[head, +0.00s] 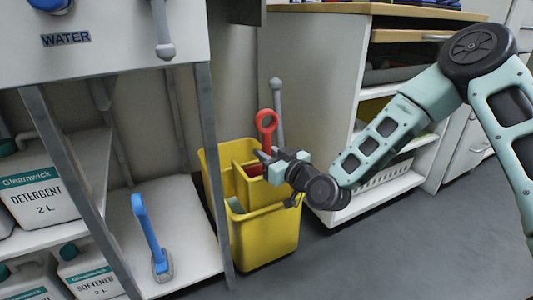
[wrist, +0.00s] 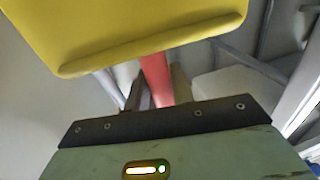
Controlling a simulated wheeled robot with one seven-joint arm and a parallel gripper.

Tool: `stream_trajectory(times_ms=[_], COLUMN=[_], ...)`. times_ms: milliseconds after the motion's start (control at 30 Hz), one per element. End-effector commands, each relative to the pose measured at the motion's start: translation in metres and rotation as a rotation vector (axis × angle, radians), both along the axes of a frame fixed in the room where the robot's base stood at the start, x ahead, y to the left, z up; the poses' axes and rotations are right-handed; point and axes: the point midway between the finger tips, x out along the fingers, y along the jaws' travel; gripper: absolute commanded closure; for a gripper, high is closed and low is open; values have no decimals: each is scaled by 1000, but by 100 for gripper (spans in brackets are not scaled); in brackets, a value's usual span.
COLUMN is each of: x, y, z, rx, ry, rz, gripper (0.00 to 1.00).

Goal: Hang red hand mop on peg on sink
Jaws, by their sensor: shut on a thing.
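The red hand mop (head: 267,125) stands upright at the yellow bucket, its ring-ended handle up; its lower end is hidden. My gripper (head: 263,157) is shut on its handle just below the ring. In the wrist view the red handle (wrist: 156,80) shows between my two fingers (wrist: 155,92). The white sink (head: 110,50), labelled WATER, is at the upper left. A grey ball-ended peg (head: 162,28) juts from its front, with nothing hanging on it. My gripper is to the right of and below this peg.
The yellow bucket (head: 265,235) stands on the floor beside the sink's leg (head: 213,180). A grey ball-tipped rod (head: 278,105) rises behind the mop. A blue-handled brush (head: 148,230) and white bottles (head: 40,188) occupy the shelves below the sink. Open grey floor lies at right.

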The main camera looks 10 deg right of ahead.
Motion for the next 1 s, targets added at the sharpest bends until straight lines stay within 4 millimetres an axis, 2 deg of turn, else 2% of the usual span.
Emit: stream_trajectory(times_ms=[867, 900, 967, 1000], x=[16, 16, 16, 16], y=[5, 5, 5, 5], z=[4, 4, 4, 4], rx=[0, 0, 0, 0], ry=[-2, -2, -2, -1], rz=[0, 0, 0, 0], gripper=[100, 71, 54, 51])
